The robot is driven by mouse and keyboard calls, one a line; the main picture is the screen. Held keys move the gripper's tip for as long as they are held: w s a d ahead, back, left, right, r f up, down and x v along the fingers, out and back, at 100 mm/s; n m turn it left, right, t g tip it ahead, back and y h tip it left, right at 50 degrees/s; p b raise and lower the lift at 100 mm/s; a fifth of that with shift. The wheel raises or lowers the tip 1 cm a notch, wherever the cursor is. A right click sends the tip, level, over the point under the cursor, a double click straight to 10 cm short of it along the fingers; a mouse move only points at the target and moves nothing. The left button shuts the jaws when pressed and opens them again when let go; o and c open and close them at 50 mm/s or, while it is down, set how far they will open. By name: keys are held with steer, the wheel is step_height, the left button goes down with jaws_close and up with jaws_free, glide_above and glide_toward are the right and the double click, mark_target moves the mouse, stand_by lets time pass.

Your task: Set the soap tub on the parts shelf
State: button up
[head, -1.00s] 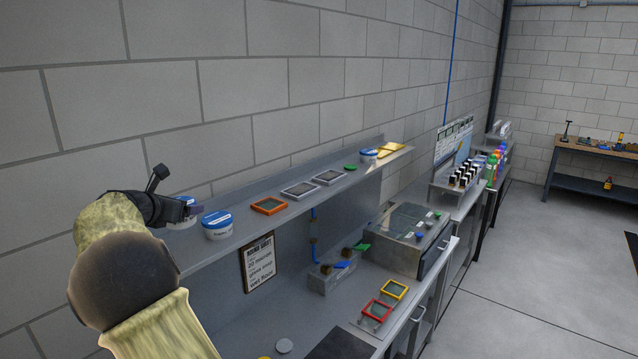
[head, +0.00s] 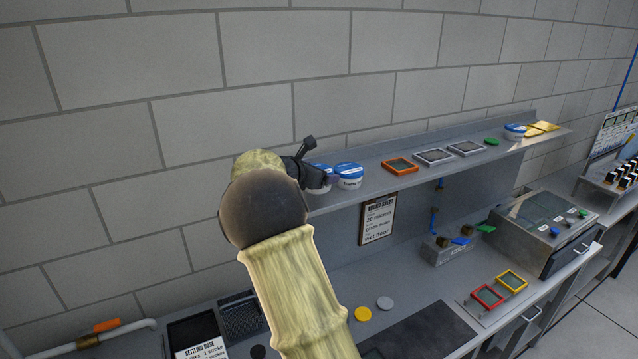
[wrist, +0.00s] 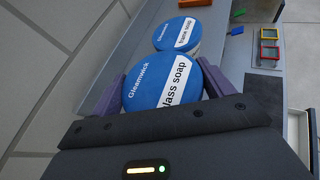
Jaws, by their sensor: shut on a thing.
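A round tub with a blue lid reading "lass soap" (wrist: 175,85) is between the two fingers of my gripper (wrist: 168,88), which is shut on it. In the head view my gripper (head: 318,180) is at the left end of the long grey shelf (head: 378,185), and my arm hides much of that end. Only a bit of the held tub's blue lid (head: 322,169) shows there. A second blue-lidded white tub (head: 349,176) stands on the shelf just right of it. I cannot tell whether the held tub touches the shelf.
A block wall rises behind.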

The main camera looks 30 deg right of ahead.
steer(key=shift+s, duration=0.1)
steer(key=shift+f, duration=1.85)
steer(key=o, duration=1.1)
steer(key=shift+o, duration=0.2)
steer(key=b+v, duration=0.4)
steer(key=v, duration=0.8)
steer(key=shift+r, duration=0.1)
